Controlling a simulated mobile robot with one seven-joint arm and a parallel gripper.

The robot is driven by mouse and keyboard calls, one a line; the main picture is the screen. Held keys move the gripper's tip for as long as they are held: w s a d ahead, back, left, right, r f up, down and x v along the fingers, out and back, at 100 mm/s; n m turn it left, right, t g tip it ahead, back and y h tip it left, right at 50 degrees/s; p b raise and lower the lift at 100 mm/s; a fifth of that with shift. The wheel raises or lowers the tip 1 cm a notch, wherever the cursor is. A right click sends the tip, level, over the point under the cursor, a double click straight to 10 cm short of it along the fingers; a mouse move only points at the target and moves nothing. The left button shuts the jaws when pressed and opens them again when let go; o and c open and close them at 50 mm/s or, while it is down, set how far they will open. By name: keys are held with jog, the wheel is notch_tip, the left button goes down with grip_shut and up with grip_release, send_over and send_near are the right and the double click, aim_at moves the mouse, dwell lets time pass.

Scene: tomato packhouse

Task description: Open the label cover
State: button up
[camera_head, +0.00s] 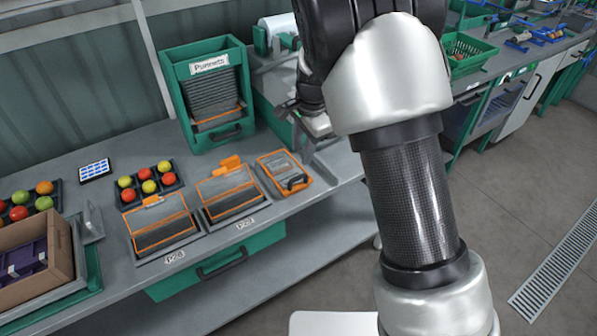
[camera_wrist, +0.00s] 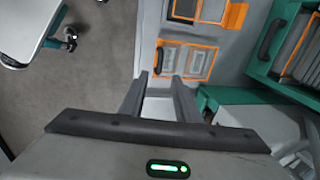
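A small orange-framed grey case (camera_head: 274,163) with a dark handle lies flat on the bench near its front edge, and its lid looks shut. I take it for the label cover, though no readable mark confirms this. It also shows in the wrist view as an orange-framed panel (camera_wrist: 200,61), just beyond the fingertips. My gripper (camera_wrist: 161,82) is open, with its two fingers apart and nothing between them. In the head view my gripper (camera_head: 308,122) hangs above the bench to the upper right of the case, partly hidden by my arm.
Two orange-framed punnets (camera_head: 163,240) (camera_head: 232,208) with tilted lids stand left of the case. A green punnet rack (camera_head: 178,95) stands behind. A machine with a white roll (camera_head: 278,25) is close by my gripper. Tomato trays (camera_head: 157,198) lie farther left.

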aim_at(297, 177)
jog(key=f, duration=0.3)
jog(key=w+f, duration=0.1)
jog(key=f, duration=0.3)
jog(key=w+a+f, duration=0.1)
jog(key=f, duration=0.2)
jog(key=shift+a+f, duration=0.1)
jog(key=shift+f, duration=0.3)
grip_shut()
